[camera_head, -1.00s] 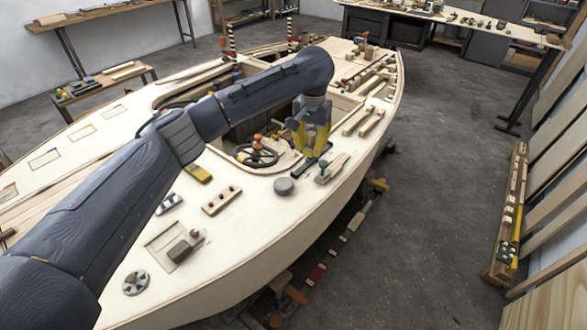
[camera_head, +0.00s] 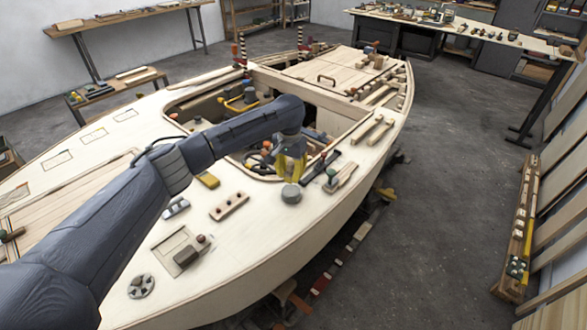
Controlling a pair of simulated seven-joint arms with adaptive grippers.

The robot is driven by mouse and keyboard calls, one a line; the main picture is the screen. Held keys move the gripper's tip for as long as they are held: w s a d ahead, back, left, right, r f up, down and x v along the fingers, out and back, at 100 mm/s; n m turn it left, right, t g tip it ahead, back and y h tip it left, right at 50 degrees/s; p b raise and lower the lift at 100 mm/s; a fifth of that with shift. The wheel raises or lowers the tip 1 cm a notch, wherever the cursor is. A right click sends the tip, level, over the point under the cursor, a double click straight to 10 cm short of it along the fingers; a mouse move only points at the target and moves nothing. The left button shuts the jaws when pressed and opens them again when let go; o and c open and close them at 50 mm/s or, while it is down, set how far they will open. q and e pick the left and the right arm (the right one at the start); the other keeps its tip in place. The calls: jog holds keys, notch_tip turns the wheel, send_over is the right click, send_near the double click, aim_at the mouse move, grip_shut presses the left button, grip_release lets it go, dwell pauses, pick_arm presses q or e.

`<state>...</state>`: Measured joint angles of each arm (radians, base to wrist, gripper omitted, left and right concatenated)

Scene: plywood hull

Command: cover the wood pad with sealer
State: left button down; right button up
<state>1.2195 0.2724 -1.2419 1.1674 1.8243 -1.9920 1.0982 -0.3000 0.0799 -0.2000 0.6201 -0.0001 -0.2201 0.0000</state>
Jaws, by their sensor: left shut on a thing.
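My left gripper (camera_head: 291,180), with yellow fingers, reaches down over the boat's deck and is shut on a round grey tin-like piece (camera_head: 291,195). The piece seems to still rest on the deck; the fingers hide part of its top. A pale square wood pad (camera_head: 170,243) with a dark outline lies on the near deck. I cannot tell which thing holds the sealer. My right gripper is not in view.
On the deck (camera_head: 215,265) lie a wood strip with dark holes (camera_head: 229,206), a yellow piece (camera_head: 208,180), a round metal fitting (camera_head: 141,286) and a wooden tool (camera_head: 341,177). The cockpit opening is behind the gripper. The near right deck is clear.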

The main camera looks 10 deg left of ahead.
aim_at(291, 191)
pick_arm(q)
jog(key=shift+f, duration=2.15)
jog(key=shift+f, duration=0.6)
dwell(0.4)
jog(key=shift+r, duration=3.5)
